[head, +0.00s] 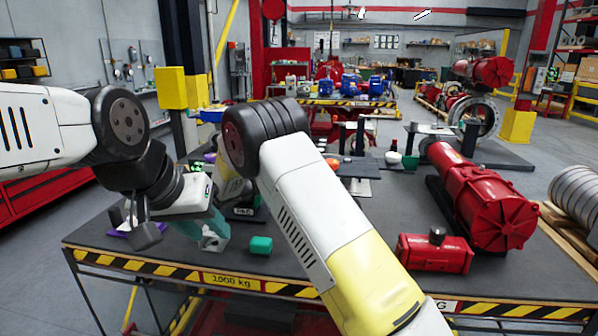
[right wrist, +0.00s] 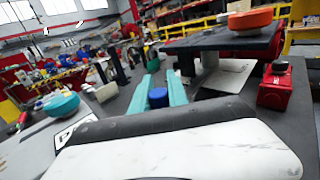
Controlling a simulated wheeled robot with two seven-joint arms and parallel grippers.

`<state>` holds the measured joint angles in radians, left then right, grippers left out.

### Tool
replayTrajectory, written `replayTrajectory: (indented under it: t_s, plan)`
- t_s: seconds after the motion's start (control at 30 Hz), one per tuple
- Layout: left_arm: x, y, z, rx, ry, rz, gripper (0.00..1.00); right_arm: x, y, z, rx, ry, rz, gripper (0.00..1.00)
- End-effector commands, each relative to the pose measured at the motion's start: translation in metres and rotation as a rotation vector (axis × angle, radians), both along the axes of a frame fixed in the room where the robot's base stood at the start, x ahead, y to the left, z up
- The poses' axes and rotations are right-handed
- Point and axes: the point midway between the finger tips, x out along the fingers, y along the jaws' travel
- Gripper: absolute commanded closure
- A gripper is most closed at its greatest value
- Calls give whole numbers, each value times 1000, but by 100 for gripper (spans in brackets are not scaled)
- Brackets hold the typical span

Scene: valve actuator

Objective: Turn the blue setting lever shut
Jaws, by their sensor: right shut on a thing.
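A blue rounded piece (right wrist: 158,97), which looks like the end of the setting lever, shows in the right wrist view. My right gripper (right wrist: 159,88) has its two teal fingers on either side of it and is shut on it. My left gripper (head: 135,225) hangs dark over the table's left corner, to the left of the right gripper. Its jaw gap is unclear.
A teal block (head: 260,245) lies near the table's front edge. A red actuator (head: 487,200) and a smaller red unit (head: 435,253) lie on the right. Black stands and small parts fill the middle. A purple piece (head: 120,231) is under the left gripper.

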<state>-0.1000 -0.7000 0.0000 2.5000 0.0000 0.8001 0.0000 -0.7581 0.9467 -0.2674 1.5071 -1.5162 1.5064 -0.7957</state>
Motion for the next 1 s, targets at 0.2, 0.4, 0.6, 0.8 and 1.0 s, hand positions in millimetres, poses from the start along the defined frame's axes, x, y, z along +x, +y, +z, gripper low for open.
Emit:
replayTrajectory:
  t_s: [0.2, 0.4, 0.6, 0.8, 1.0]
  plan:
    - [0, 0, 0, 0, 0, 0, 64, -1, -10, 0, -6, 2, -22, 100]
    - [0, 0, 0, 0, 0, 0, 64, -1, -10, 0, -6, 2, -22, 75]
    - [0, 0, 0, 0, 0, 0, 64, 0, -7, 0, -4, 1, -14, 59]
    - [0, 0, 0, 0, 0, 0, 64, 0, -4, 0, -3, 1, -9, 59]
    - [0, 0, 0, 0, 0, 0, 64, -3, -4, 0, -3, 1, -11, 59]
